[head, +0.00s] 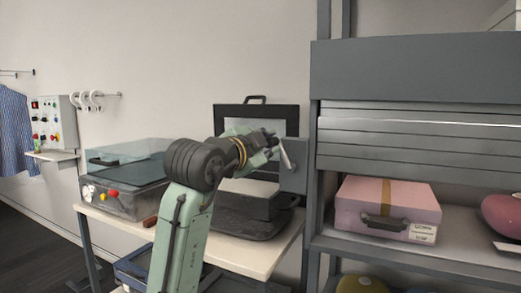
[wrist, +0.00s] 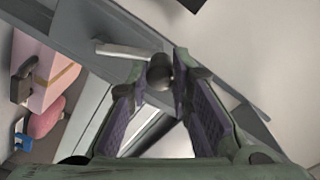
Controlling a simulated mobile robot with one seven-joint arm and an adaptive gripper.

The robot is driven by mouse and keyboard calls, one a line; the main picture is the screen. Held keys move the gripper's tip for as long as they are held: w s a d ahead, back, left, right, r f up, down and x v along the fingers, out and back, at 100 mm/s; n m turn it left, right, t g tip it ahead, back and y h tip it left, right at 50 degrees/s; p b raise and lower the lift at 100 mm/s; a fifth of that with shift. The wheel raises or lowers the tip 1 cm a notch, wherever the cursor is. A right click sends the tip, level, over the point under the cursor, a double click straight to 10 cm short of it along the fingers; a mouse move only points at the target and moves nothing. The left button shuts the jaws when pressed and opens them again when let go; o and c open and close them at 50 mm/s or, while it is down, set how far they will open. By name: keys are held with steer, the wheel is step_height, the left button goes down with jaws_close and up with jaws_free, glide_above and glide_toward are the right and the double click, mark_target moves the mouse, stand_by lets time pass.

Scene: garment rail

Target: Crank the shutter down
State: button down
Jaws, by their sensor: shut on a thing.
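The grey slatted shutter (head: 420,142) hangs in the upper part of the dark shelf unit in the head view, partly lowered, with an open bay below it. The crank (head: 287,157) is a pale lever beside a grey box on the unit's left post. In the wrist view the crank arm (wrist: 122,50) ends in a dark round knob (wrist: 159,72). My gripper (head: 276,148) is at the crank, its fingers (wrist: 163,85) on either side of the knob and shut on it. The fingers partly hide the crank in the head view.
A pink case (head: 388,205) and a rounded pink object (head: 505,215) sit on the shelf (head: 450,258) below the shutter. A table (head: 255,262) at left holds a clear-lidded machine (head: 125,178) and an open black case (head: 255,112), close behind my arm.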

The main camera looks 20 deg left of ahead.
steer(key=d+m, duration=0.1)
steer(key=m, duration=0.1)
steer(key=d+m, duration=0.1)
steer(key=shift+d+r+m, duration=0.3)
steer(key=shift+r+m, duration=0.1)
steer(key=shift+s+d+f+m+b, duration=0.15)
steer(key=shift+d+m+b, duration=0.15)
steer(key=shift+d+m, duration=0.7)
steer(key=shift+w+d+f+m+b, duration=0.15)
steer(key=shift+d+m+b, duration=0.3)
steer(key=shift+m, duration=0.95)
steer(key=shift+s+d+f+m+b, duration=0.2)
steer(key=shift+d+m, duration=0.65)
steer(key=shift+m, duration=0.35)
steer(key=c, duration=1.4)
jaws_free()
